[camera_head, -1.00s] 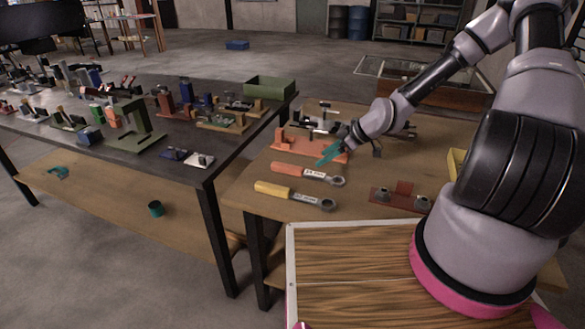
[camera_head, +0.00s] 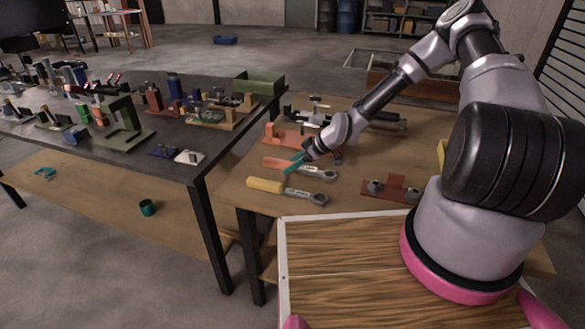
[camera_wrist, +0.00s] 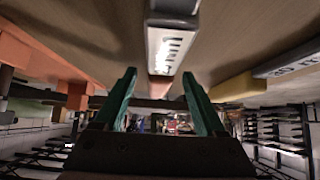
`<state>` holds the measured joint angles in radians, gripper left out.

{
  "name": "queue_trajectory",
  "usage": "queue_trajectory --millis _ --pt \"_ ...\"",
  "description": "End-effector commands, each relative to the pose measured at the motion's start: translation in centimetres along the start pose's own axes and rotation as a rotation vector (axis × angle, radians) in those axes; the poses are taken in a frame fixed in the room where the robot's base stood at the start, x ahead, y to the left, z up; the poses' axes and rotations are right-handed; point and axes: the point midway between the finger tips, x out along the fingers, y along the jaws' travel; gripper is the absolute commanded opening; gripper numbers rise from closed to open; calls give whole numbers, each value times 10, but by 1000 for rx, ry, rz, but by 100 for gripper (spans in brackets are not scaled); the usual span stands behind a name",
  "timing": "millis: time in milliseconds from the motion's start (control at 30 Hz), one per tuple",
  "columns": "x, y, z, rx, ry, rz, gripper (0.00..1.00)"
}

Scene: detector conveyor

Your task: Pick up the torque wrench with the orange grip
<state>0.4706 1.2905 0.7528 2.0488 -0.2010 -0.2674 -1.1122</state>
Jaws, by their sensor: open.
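The torque wrench with the orange grip (camera_head: 273,163) lies flat on the wooden table, its grey ring end to the right. My gripper (camera_head: 294,164) is over this wrench, around where the grip meets the labelled shaft. In the wrist view, the teal fingers of my gripper (camera_wrist: 158,76) are apart, with the wrench's grey labelled shaft (camera_wrist: 168,45) and orange grip (camera_wrist: 160,88) showing between and ahead of them. I cannot tell how much height separates the fingers from the wrench. Nothing is held.
A similar wrench with a yellow grip (camera_head: 265,186) lies just nearer the front edge; its grip also shows in the wrist view (camera_wrist: 238,88). An orange fixture (camera_head: 283,139) stands just behind. A red-brown block with metal parts (camera_head: 394,190) sits to the right.

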Motion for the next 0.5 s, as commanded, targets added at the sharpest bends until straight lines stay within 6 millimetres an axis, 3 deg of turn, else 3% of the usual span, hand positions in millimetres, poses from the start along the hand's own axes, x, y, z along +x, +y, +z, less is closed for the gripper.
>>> queue_trajectory --millis 167,200,367,400,500 --pt "0 0 0 0 0 0 72" --pt "0 0 0 0 0 0 69" --pt "0 0 0 0 0 0 7" --pt "0 0 0 0 0 0 0" --pt "0 0 0 0 0 0 0"
